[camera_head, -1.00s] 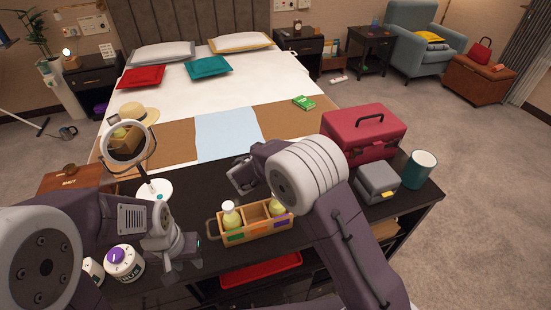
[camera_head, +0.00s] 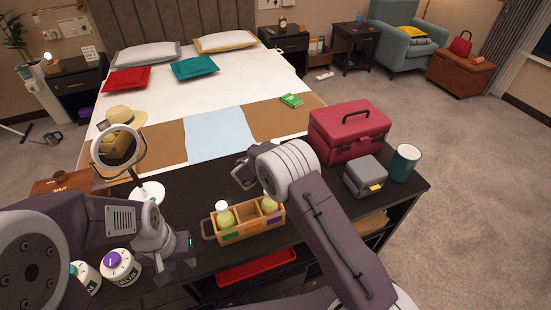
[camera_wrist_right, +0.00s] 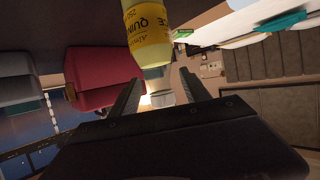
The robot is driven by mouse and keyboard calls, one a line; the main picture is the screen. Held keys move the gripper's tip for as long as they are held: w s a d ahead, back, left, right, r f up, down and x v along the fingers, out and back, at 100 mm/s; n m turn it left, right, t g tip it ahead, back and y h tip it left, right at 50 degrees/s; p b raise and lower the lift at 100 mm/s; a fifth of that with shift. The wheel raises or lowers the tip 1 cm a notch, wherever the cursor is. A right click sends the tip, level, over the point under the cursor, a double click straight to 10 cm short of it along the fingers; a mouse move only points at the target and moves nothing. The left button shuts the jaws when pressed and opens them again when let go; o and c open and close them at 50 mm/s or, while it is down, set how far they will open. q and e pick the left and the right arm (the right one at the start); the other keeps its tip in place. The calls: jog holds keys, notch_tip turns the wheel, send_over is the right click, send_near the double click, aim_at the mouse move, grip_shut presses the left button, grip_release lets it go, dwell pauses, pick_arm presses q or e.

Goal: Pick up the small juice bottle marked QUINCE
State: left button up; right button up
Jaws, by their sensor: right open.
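My right arm reaches over near the crate's right end. My left gripper (camera_head: 184,248) is left of the crate, its jaws unclear.
On the dark table stand a round mirror (camera_head: 118,147), white jars with one purple lid (camera_head: 112,260), a red case (camera_head: 350,135), a grey box (camera_head: 365,176) and a teal cup (camera_head: 404,163). A red tray (camera_head: 257,269) lies below the tabletop. The bed is beyond.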

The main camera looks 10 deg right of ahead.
jog(key=shift+s+r, duration=0.1)
jog(key=c, duration=0.4)
grip_shut()
dwell(0.9)
